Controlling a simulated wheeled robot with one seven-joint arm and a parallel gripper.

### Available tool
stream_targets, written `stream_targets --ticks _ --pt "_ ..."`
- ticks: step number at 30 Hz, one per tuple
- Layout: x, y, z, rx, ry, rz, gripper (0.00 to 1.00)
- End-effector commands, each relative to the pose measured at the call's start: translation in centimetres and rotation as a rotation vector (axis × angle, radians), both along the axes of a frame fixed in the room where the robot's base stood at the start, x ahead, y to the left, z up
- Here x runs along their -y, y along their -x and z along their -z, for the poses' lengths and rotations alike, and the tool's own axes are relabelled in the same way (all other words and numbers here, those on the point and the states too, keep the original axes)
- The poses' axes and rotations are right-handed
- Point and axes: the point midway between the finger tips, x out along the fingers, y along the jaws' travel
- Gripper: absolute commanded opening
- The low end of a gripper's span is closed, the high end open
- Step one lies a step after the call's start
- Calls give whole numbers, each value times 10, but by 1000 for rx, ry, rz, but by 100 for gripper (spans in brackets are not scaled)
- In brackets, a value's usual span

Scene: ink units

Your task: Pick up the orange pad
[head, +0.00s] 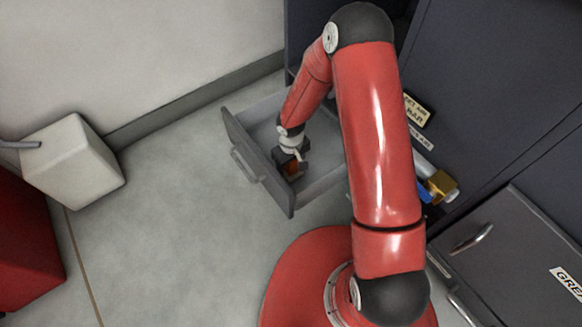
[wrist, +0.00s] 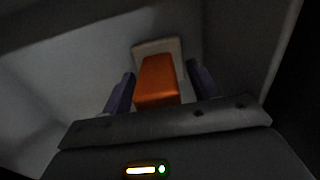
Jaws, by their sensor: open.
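The orange pad (wrist: 157,82) lies inside an open drawer, between the two dark fingers of my gripper (wrist: 160,90) in the wrist view. A pale, tan-coloured piece shows at its far end. The fingers are open, one on each side of the pad, with a small gap visible on each side. The lower part of the pad is hidden by the gripper body.
The drawer walls stand close around my gripper. Dark cabinets (head: 485,90) fill the right side, with a brass fitting (head: 441,184) and a blue part near them. A white box (head: 72,160) and a red object (head: 25,245) stand at left. The floor (head: 160,220) between is clear.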

Motion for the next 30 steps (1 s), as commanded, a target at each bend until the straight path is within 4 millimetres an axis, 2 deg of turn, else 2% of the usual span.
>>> stream_targets --ticks 8,19,30 --pt "0 0 3 1 -1 1 60" --pt "0 0 3 1 -1 1 12" --pt "0 -1 -4 2 0 1 11"
